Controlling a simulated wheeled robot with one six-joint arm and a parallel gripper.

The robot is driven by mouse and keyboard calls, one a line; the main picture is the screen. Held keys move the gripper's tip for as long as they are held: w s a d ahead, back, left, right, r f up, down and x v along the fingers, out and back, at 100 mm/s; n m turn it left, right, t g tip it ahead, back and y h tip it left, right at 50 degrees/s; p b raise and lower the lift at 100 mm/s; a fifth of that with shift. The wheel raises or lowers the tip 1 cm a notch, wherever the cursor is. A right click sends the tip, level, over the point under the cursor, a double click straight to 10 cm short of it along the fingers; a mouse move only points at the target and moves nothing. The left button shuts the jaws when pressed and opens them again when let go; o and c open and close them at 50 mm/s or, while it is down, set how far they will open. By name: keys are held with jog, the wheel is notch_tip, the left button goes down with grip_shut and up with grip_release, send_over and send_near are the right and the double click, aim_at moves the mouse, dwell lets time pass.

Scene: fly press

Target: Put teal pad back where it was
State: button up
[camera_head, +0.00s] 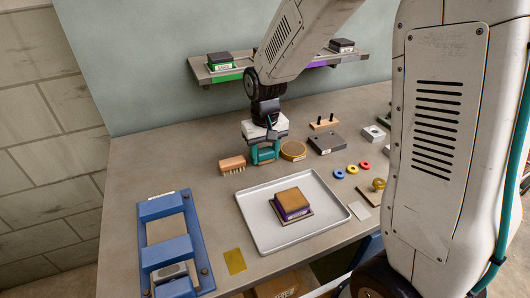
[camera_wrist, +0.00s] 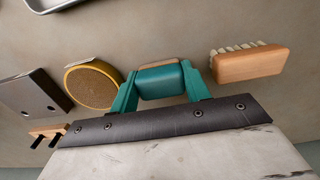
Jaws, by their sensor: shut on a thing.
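The teal pad (camera_wrist: 162,82) has a teal body with a tan face. It sits between the two teal fingers of my gripper (camera_wrist: 160,88) in the wrist view. In the head view my gripper (camera_head: 265,153) is low over the back middle of the table, between a brush and a round tin, with the teal pad (camera_head: 265,155) mostly hidden by the fingers. My gripper is shut on the pad. I cannot tell whether the pad touches the table.
The wooden brush (camera_head: 232,164) and round tin (camera_head: 293,150) flank my gripper. A grey tray (camera_head: 255,222) holds a brown-topped purple block (camera_head: 292,202). A blue fixture (camera_head: 205,262) stands front left. A wall shelf (camera_head: 277,68) carries dark blocks by green and purple labels. Coloured rings (camera_head: 351,169) lie right.

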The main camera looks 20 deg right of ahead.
aim_at(265, 151)
jog(key=shift+f, duration=0.2)
jog(key=o, duration=1)
jog(key=shift+c, duration=0.2)
notch_tip(265, 151, up, 12)
jog(key=s+d+r, duration=0.1)
jog(key=s+r, duration=0.1)
jog(key=s, duration=1.1)
jog(key=s+d+r+t, duration=0.1)
jog(key=s+d+r, duration=0.1)
jog(key=s, duration=1.1)
jog(key=shift+r, duration=0.4)
